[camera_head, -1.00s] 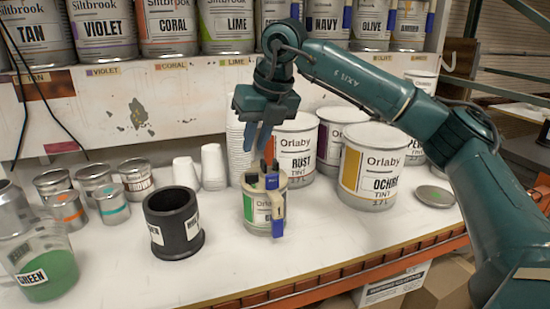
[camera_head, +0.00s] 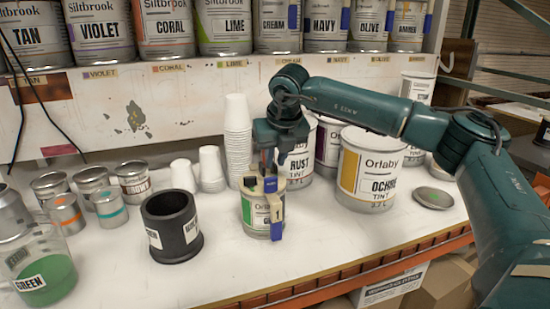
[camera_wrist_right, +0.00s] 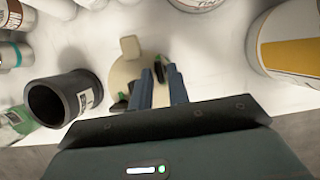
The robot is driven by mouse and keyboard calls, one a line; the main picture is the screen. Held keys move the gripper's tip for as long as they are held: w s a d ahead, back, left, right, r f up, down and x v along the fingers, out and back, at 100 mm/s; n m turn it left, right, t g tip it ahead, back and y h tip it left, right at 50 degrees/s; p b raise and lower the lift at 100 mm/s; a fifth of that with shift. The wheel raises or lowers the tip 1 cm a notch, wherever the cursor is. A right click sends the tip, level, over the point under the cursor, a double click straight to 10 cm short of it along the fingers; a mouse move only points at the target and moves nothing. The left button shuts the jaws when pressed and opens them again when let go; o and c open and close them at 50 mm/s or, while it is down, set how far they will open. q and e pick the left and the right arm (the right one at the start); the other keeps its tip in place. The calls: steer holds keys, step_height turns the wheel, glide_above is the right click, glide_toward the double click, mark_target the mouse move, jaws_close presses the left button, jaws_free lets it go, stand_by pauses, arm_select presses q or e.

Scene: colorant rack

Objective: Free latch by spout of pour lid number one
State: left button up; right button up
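The can with pour lid number one (camera_head: 263,212) stands near the middle of the bench, with a cream lid, blue clips and a green label. In the right wrist view its cream lid (camera_wrist_right: 122,75) shows a rounded tab, perhaps the spout, at the top. Dark latches sit at the lid's edge; one latch (camera_wrist_right: 158,67) is by my right fingertips. My right gripper (camera_head: 270,165) points down at the lid's top. In the wrist view my right gripper (camera_wrist_right: 160,75) has a narrow gap between its fingers. Contact with the latch cannot be told. My left gripper is not in view.
A black cup (camera_head: 172,225) stands left of the can. The OCHRE can (camera_head: 370,168) and RUST can (camera_head: 300,150) stand behind right, a paper cup stack (camera_head: 238,130) behind. A green-filled beaker (camera_head: 45,270) is at the left. The front bench is clear.

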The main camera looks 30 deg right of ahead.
steer(key=shift+w+f, duration=0.2)
steer(key=shift+f, duration=0.25)
jaws_close()
